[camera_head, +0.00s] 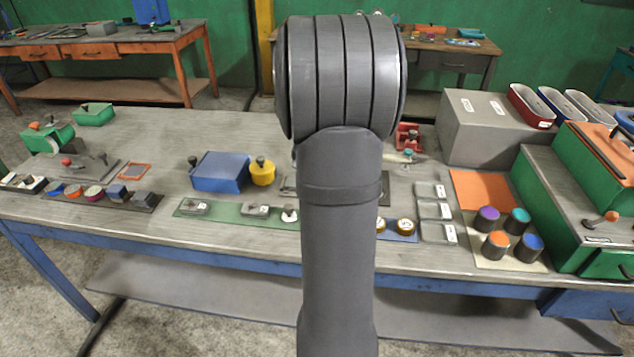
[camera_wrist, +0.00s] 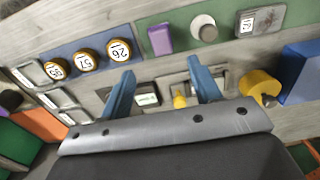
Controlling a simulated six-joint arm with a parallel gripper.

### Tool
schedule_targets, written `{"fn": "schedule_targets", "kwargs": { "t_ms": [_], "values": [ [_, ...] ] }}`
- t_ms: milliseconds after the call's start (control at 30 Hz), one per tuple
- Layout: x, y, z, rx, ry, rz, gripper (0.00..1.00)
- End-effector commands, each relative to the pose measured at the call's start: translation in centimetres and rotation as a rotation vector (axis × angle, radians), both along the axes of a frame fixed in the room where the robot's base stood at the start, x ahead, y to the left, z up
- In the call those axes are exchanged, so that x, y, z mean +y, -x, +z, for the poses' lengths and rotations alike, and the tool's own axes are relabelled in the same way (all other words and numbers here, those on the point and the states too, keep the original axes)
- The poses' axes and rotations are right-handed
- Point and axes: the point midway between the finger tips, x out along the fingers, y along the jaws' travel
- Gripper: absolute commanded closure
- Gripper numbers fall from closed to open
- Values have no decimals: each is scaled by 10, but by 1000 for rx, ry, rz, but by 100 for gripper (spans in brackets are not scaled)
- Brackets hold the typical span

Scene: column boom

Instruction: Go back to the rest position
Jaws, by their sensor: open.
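My gripper (camera_wrist: 160,70) shows in the wrist view with its two blue fingers spread apart. It is open and nothing is held between the fingers. Below and behind the fingertips lies a grey plate with a white label (camera_wrist: 147,99) and a small yellow piece (camera_wrist: 180,100). How high the fingers are above the table is hard to tell. In the head view my arm stands upright in the middle of the picture and hides the gripper and part of the table behind it.
The workbench (camera_head: 150,230) holds a blue block (camera_head: 220,172), a yellow cylinder (camera_head: 262,173), a green strip (camera_head: 228,211), several round coloured-top pots (camera_head: 487,219) and a large grey box (camera_head: 490,128). Green machines (camera_head: 560,200) stand at the right.

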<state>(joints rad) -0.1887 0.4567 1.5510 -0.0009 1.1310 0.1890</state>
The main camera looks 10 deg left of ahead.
Motion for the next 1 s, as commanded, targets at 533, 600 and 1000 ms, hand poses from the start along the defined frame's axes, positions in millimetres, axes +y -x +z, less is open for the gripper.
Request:
{"fn": "schedule_targets", "kwargs": {
  "t_ms": [533,600,1000],
  "values": [
    [0,0,-72,5,1,0,43],
    [0,1,-87,6,1,0,43],
    [0,-1,-95,-3,-1,0,43]
  ]
}}
